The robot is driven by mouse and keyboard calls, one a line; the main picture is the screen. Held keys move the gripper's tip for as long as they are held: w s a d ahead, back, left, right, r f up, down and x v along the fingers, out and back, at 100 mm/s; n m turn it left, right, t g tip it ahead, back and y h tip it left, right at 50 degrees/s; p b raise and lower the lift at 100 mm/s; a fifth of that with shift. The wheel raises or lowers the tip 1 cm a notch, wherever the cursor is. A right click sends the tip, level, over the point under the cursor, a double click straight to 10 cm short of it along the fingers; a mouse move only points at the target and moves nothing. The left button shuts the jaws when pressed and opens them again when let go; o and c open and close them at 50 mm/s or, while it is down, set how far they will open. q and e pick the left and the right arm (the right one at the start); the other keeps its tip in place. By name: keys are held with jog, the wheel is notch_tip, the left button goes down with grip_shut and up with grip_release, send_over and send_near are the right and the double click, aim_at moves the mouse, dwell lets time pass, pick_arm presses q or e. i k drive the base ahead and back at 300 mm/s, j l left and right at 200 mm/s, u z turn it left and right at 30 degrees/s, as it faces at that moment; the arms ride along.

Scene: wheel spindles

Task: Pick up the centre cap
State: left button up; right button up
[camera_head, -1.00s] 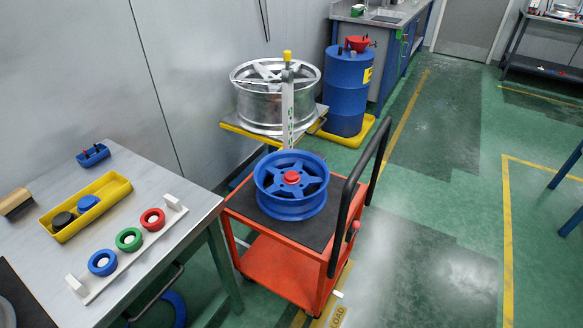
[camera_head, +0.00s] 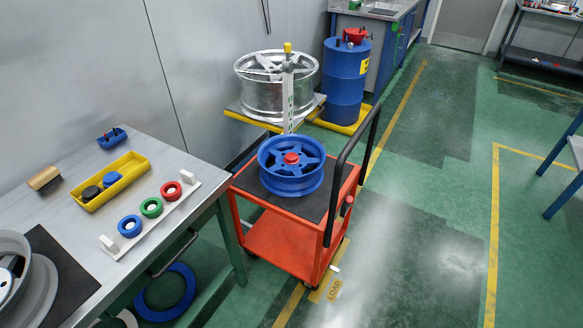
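I cannot tell for certain which part is the centre cap. A yellow tray (camera_head: 128,179) on the workbench at left holds a dark round cap-like piece (camera_head: 91,193) and a blue one (camera_head: 111,179). A red round piece (camera_head: 291,158) sits at the centre of a blue wheel (camera_head: 291,182) on the red trolley (camera_head: 264,213). Neither of my grippers is in view.
A white rack (camera_head: 154,226) with blue, green and red rings lies along the workbench's near edge. A silver wheel (camera_head: 12,266) is at the far left. Another silver wheel (camera_head: 276,101) and a blue drum (camera_head: 345,89) stand behind the trolley.

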aim_at(290, 158)
jog(key=k, duration=0.4)
jog(key=u, duration=2.65)
jog(key=k+l, duration=0.15)
jog(key=l, duration=0.35)
jog(key=k+l, duration=0.1)
jog(key=l, duration=0.45)
jog(key=k+l, duration=0.15)
jog(key=l, duration=0.35)
jog(key=k+l, duration=0.15)
jog(key=l, duration=0.4)
jog(key=k+l, duration=0.15)
jog(key=l, duration=0.35)
jog(key=k+l, duration=0.1)
jog(key=l, duration=0.4)
jog(key=k+l, duration=0.15)
jog(key=l, duration=0.4)
jog(key=k+l, duration=0.15)
jog(key=l, duration=0.35)
